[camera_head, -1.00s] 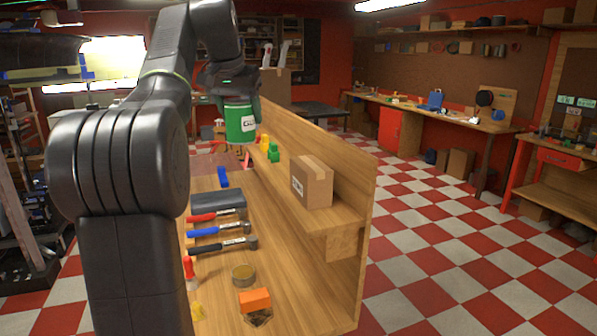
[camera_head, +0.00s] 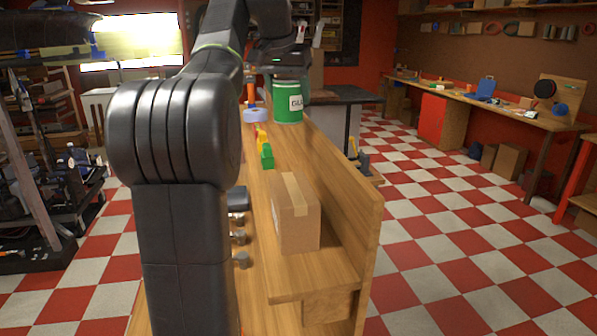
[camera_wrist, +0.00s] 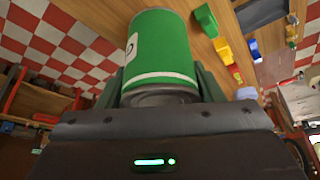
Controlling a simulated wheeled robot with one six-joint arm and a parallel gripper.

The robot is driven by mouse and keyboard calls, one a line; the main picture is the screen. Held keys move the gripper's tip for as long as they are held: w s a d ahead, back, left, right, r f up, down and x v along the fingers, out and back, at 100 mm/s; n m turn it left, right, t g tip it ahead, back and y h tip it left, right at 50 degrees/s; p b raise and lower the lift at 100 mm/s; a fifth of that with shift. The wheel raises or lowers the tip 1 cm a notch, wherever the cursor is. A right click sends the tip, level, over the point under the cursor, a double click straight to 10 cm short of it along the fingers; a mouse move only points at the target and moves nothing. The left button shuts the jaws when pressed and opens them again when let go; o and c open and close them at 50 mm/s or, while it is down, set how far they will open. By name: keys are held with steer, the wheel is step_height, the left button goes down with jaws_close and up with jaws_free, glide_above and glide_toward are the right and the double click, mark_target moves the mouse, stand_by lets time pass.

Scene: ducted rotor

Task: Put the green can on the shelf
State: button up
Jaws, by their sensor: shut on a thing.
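The green can (camera_head: 288,102), with a white label, is upright at the far end of the wooden shelf (camera_head: 318,277) in the head view. My gripper (camera_head: 285,78) is shut on it, with the dark hand above and behind it. I cannot tell whether the can's base touches the shelf or hangs just above it. In the wrist view the can (camera_wrist: 160,45) fills the upper middle, between the two fingers of my gripper (camera_wrist: 165,82).
A cardboard box (camera_head: 296,215) stands on the near part of the shelf. A wooden back panel (camera_head: 345,190) borders the shelf on the right.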

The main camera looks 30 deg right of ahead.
mark_target(280, 122)
step_height(280, 122, down, 17)
steer(key=shift+a+r+b, duration=0.1)
steer(key=shift+b, duration=0.65)
steer(key=o, duration=0.8)
steer(key=shift+o, duration=0.5)
steer(key=shift+s+r, duration=0.1)
steer(key=shift+r, duration=0.1)
steer(key=v, duration=1.1)
steer(key=shift+s+a+r, duration=0.1)
steer(key=shift+a+r, duration=0.05)
steer(key=shift+r, duration=0.15)
